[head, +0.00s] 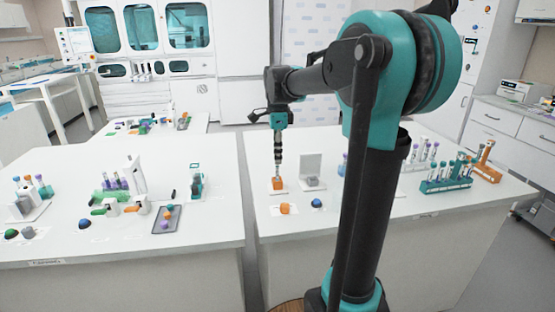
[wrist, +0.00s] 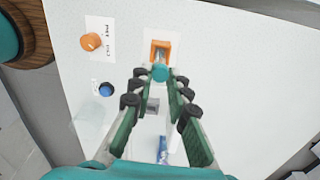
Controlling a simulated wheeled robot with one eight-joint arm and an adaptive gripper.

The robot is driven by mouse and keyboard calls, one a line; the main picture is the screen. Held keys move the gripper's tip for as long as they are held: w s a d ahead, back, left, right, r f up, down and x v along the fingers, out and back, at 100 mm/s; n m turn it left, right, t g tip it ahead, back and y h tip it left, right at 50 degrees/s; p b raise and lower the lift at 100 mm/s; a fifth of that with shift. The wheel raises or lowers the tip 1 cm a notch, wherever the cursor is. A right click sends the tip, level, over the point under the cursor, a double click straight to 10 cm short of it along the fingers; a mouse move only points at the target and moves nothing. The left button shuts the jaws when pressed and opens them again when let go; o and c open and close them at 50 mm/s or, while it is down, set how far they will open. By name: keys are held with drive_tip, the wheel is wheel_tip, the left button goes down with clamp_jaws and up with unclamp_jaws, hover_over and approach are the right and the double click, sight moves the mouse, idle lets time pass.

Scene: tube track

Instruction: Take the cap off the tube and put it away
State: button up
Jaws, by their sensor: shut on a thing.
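My gripper (wrist: 160,76) points down with its two green fingers closed on the round teal cap (wrist: 160,72). An orange block-shaped holder (wrist: 160,45) lies just beyond the fingertips in the wrist view. A small pale part, perhaps the tube, shows between the cap and the holder; I cannot tell whether cap and tube are still joined. In the head view my gripper (head: 278,167) is directly above the orange holder (head: 277,184), which stands on the right-hand table. The cap is too small to make out there.
An orange knob (head: 285,209) and a blue button (head: 317,203) sit in front of the holder. A grey-white stand with an upright panel (head: 311,165) is just right of it. Tube racks (head: 445,184) stand farther right. The table front (head: 400,225) is clear.

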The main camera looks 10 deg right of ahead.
drive_tip(key=shift+r, duration=0.3)
drive_tip(key=shift+c, duration=0.4)
wheel_tip(320, 180, up, 22)
drive_tip(key=shift+r, duration=0.2)
drive_tip(key=shift+f, duration=0.15)
